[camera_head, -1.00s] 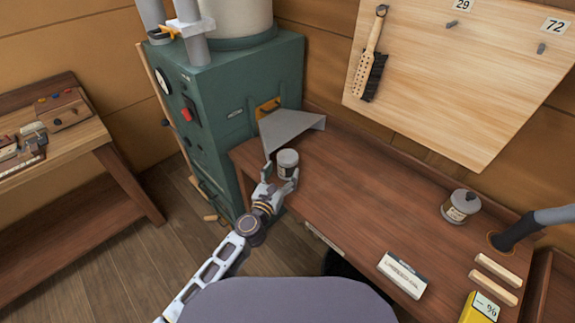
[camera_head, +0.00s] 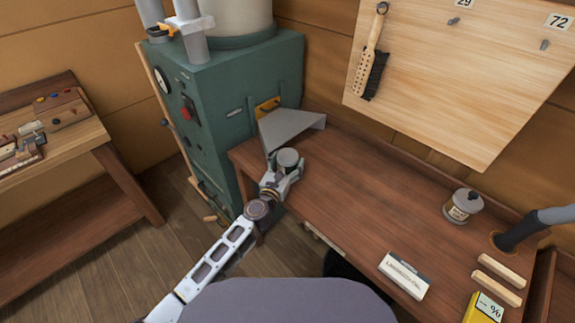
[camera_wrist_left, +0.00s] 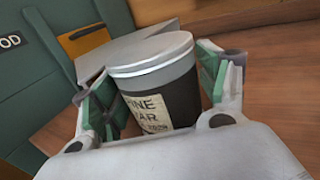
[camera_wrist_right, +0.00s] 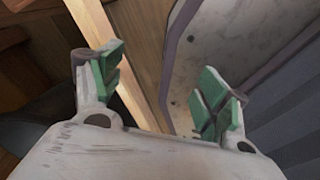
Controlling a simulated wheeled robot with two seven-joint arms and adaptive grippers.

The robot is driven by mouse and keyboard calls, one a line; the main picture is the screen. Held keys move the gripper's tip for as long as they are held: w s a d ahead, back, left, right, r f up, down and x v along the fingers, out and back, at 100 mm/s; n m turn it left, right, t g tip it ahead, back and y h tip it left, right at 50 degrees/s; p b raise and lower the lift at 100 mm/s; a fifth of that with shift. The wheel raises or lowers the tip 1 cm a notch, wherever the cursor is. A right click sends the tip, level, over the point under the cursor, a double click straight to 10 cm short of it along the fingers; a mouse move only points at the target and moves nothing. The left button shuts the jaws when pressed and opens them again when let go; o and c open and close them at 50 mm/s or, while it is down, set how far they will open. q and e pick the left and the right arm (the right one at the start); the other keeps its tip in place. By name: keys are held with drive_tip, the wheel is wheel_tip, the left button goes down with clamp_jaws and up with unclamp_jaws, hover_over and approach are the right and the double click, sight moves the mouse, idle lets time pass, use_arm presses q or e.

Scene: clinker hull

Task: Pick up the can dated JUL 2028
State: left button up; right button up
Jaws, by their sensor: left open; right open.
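A dark can with a grey lid (camera_head: 288,158) stands upright near the left end of the brown bench (camera_head: 350,200). My left gripper (camera_head: 284,172) is open, with a green-padded finger on each side of the can. A second can (camera_head: 462,206) with a knobbed grey lid and a pale label stands at the bench's right; its date is unreadable. My right gripper (camera_wrist_right: 160,90) is open and empty, away from the cans.
A small labelled box (camera_head: 404,275), wooden sticks (camera_head: 500,280) and a yellow block (camera_head: 484,309) lie at the right. The bench middle is clear.

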sight(287, 155)
drive_tip(key=shift+d, duration=0.15)
use_arm(q)
drive_tip(key=shift+c, duration=0.2)
drive_tip(key=c, duration=1)
drive_tip(key=shift+c, duration=0.4)
use_arm(e)
drive_tip(key=shift+s, duration=0.15)
use_arm(q)
drive_tip(key=shift+w+r, duration=0.1)
drive_tip(key=shift+r, duration=0.15)
use_arm(e)
drive_tip(key=shift+r, duration=0.15)
use_arm(q)
drive_tip(key=shift+r+p, duration=0.65)
drive_tip(key=shift+r, duration=0.05)
wheel_tip(287, 155, up, 5)
drive_tip(key=p, duration=0.3)
drive_tip(key=shift+r, duration=0.1)
drive_tip(key=shift+r+p, duration=0.45)
drive_tip(key=shift+r, duration=1.1)
use_arm(e)
drive_tip(key=shift+s+a+r, duration=0.1)
drive_tip(key=shift+a+r, duration=0.15)
drive_tip(key=shift+r, duration=0.65)
drive_tip(key=shift+s+a+r, duration=0.15)
drive_tip(key=shift+a+r, duration=0.1)
drive_tip(key=shift+r, duration=0.7)
drive_tip(key=shift+s+a+r, duration=0.1)
drive_tip(key=shift+a+r, duration=0.15)
drive_tip(key=shift+r, duration=0.65)
